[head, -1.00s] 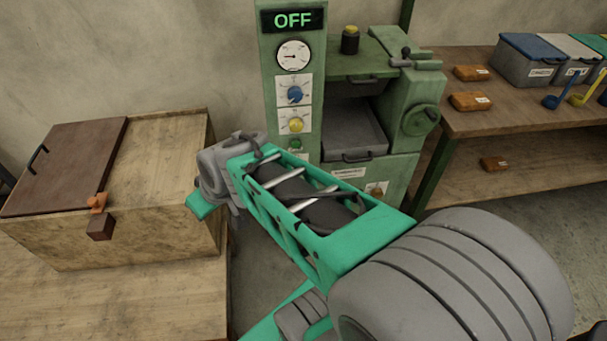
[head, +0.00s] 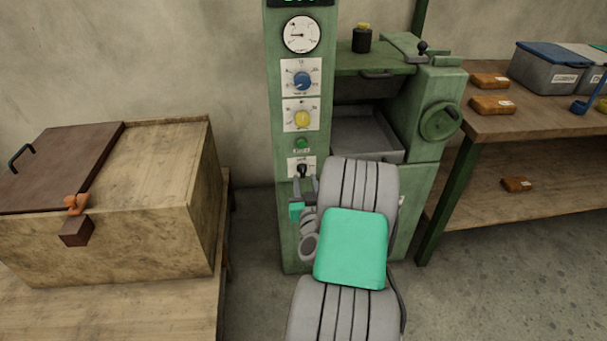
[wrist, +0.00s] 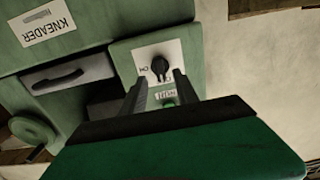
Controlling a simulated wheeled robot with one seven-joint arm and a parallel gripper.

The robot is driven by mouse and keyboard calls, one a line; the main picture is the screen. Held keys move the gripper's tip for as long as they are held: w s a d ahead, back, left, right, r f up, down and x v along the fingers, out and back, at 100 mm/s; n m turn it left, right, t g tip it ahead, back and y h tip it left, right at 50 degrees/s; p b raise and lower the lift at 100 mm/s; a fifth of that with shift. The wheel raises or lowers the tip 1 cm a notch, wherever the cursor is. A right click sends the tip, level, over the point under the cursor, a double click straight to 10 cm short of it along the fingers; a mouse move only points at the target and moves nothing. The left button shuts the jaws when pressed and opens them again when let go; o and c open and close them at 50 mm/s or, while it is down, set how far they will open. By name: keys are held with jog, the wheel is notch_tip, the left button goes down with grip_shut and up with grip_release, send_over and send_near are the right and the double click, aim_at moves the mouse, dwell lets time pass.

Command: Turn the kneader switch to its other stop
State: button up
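The kneader switch (head: 302,170) is a small black knob on a white plate, low on the green control column below a green button. It also shows in the wrist view (wrist: 160,66), where the plate has dark lettering at its side. My gripper (wrist: 161,76) is open, its two dark fingers apart in front of the plate and reaching toward the knob from either side. I cannot tell whether they touch it. In the head view my gripper (head: 305,186) is just below the switch, partly hidden by my arm. The machine's KNEADER label (wrist: 48,22) shows in the wrist view.
Above the switch are a yellow knob (head: 302,119), a blue knob (head: 302,81) and a gauge (head: 301,34). A handwheel (head: 440,121) projects at right. A wooden box (head: 165,190) stands left; a shelf table (head: 520,124) stands right.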

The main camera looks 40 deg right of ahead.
aim_at(303, 173)
jog(key=shift+p+x, duration=0.5)
jog(key=shift+x, duration=1.05)
jog(key=shift+c, duration=0.2)
grip_shut()
